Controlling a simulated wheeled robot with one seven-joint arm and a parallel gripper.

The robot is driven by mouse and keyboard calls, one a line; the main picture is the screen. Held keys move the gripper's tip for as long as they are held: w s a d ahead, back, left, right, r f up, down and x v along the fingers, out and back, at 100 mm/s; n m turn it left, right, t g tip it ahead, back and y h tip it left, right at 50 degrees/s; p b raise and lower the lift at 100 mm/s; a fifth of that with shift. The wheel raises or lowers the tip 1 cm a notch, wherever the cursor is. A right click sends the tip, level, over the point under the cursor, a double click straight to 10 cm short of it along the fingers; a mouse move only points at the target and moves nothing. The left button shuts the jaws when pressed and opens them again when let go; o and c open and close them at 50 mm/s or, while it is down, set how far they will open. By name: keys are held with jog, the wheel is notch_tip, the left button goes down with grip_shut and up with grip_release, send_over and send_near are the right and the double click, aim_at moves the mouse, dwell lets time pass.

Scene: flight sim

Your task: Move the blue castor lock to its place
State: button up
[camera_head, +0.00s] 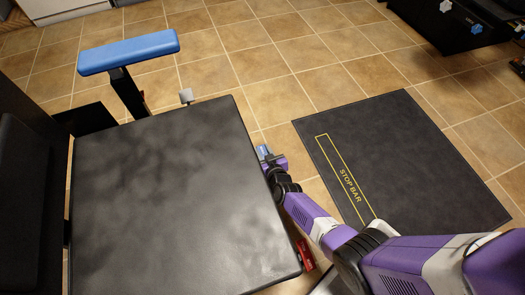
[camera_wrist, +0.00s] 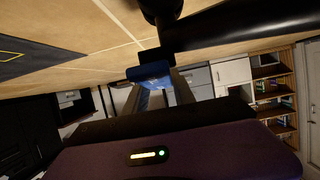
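My gripper (camera_head: 266,158) is low beside the right edge of the black tabletop, pointing away from the robot's body. In the wrist view its two fingers (camera_wrist: 157,88) are apart. A blue piece (camera_wrist: 148,71), which looks like the blue castor lock, shows at their tips, close to a black post. A small blue-grey patch also shows at the gripper in the head view. I cannot tell whether the fingers touch or grip the blue piece. Another blue knob (camera_head: 476,28) is on the dark unit at the upper right, beside a white knob (camera_head: 445,6).
The black tabletop (camera_head: 170,200) fills the left middle. A blue padded bar (camera_head: 128,52) on a black post stands behind it. A dark mat marked STOP BAR (camera_head: 420,150) lies on the tiled floor to the right. Open floor (camera_head: 290,65) lies beyond the gripper.

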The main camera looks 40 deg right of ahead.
grip_shut()
jog(key=shift+r+p, duration=0.2)
jog(key=shift+p, duration=0.45)
jog(key=g+p, duration=0.1)
jog(key=p, duration=0.1)
jog(key=shift+w+y+p, duration=0.1)
jog(key=shift+y+p, duration=0.2)
jog(key=p, duration=0.1)
jog(key=g+p, duration=0.1)
jog(key=p, duration=0.1)
jog(key=shift+d+f+g+y, duration=0.15)
jog(key=shift+f+g+y, duration=0.05)
jog(key=shift+g+y, duration=0.1)
jog(key=shift+f+g+p, duration=0.35)
jog(key=shift+f+g, duration=0.05)
jog(key=shift+g, duration=0.1)
jog(key=o, duration=0.9)
grip_release()
jog(key=shift+r, duration=0.1)
